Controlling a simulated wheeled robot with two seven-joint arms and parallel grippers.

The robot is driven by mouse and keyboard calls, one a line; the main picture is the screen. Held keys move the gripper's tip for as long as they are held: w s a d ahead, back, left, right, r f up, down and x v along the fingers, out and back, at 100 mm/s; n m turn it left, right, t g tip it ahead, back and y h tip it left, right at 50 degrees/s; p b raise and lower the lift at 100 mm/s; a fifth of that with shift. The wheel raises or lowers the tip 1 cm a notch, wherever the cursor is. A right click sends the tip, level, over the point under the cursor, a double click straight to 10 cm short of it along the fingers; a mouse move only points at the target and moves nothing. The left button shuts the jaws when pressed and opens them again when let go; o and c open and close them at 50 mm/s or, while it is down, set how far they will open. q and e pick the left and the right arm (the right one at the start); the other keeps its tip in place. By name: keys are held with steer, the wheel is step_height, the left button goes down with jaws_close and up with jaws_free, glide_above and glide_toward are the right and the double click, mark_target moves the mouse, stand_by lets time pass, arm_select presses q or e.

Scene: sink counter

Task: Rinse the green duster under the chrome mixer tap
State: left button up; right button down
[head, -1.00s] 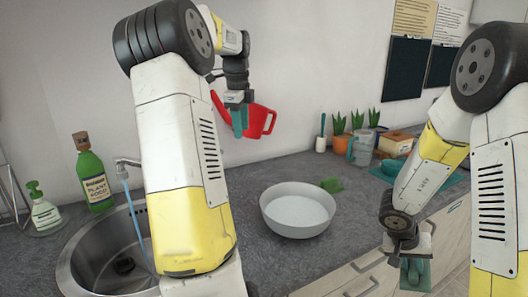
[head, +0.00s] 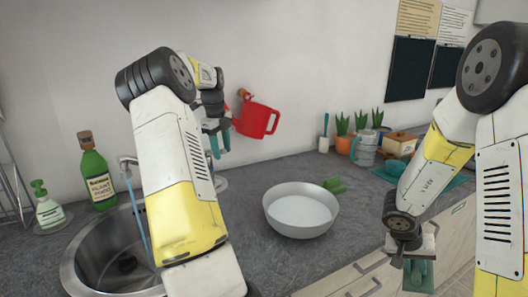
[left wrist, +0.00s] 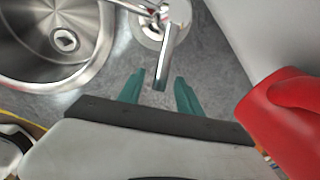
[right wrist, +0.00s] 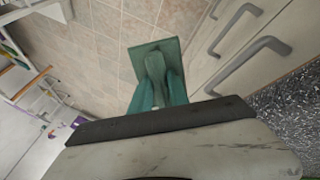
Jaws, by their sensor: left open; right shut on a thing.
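The chrome mixer tap shows in the head view by its spout (head: 128,160), with water running into the sink; my left arm hides its body. In the left wrist view its chrome lever (left wrist: 167,58) points between my fingers. My left gripper (head: 217,144) is open, its two teal fingers (left wrist: 158,92) apart on either side of the lever in that view; I cannot tell whether they touch it. My right gripper (head: 417,268) is shut on the green duster (right wrist: 155,58), a flat green square pinched up in the middle, held low in front of the counter, away from the sink.
The steel sink (head: 88,262) is at left, with a green bottle (head: 97,178) and soap dispenser (head: 48,208) behind. A white bowl (head: 300,212) and bright green item (head: 334,185) stand mid-counter. A red jug (head: 258,119) is at the wall beside my left gripper.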

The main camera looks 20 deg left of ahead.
arm_select(q)
steer(key=shift+w+f, duration=0.1)
steer(key=shift+f, duration=0.7)
jaws_close()
steer(key=shift+d+f, duration=0.2)
steer(key=shift+f, duration=0.5)
steer(key=shift+d+f, duration=0.15)
steer(key=shift+f, duration=0.5)
steer(key=shift+o, duration=0.2)
jaws_free()
